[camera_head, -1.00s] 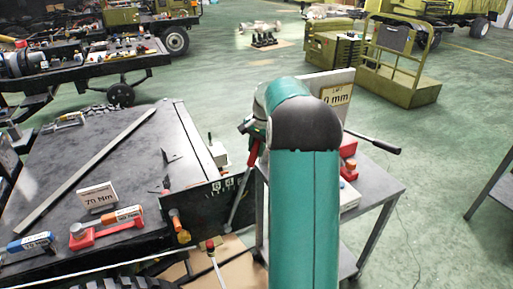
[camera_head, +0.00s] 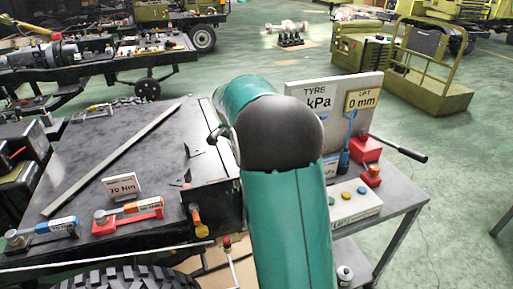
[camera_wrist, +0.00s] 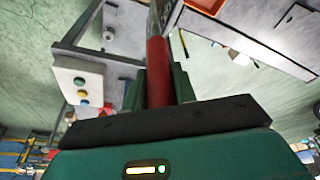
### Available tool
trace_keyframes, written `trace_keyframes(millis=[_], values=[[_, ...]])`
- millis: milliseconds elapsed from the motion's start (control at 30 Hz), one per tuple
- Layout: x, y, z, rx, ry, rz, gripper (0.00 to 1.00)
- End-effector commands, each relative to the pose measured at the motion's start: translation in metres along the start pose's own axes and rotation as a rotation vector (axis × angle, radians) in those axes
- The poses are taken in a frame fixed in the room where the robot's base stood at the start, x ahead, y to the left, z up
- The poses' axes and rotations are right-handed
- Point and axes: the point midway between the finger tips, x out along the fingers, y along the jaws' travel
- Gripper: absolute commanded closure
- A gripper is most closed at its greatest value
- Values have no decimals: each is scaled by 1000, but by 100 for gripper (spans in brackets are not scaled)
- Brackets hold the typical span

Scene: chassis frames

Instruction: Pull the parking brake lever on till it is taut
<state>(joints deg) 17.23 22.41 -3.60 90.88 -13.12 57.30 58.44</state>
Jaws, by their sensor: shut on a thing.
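In the head view my green arm hides the lever and my gripper. How taut the lever is cannot be seen.
A dark chassis bench (camera_head: 105,160) with tools and a 70 Nm sign (camera_head: 122,187) lies at left. A grey side table (camera_head: 385,215) at right holds a button box (camera_head: 352,203), a red jack (camera_head: 368,149) and Tyre and Lift signs.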

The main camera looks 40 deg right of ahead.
Motion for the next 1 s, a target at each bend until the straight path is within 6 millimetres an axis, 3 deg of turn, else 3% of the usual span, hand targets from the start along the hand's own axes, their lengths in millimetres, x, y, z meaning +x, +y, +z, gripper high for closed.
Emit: trace_keyframes(millis=[33, 200, 600, 633, 700, 733, 1000], values=[[0, -6, 10, -13, 13, 11, 100], [-5, -16, 25, -18, 58, 37, 100], [-6, -19, 28, -14, 73, 43, 100], [-6, -19, 28, -14, 73, 42, 69], [-6, -18, 28, -14, 73, 42, 55], [-6, -18, 28, -13, 73, 42, 51], [-8, -18, 27, -13, 73, 42, 51]])
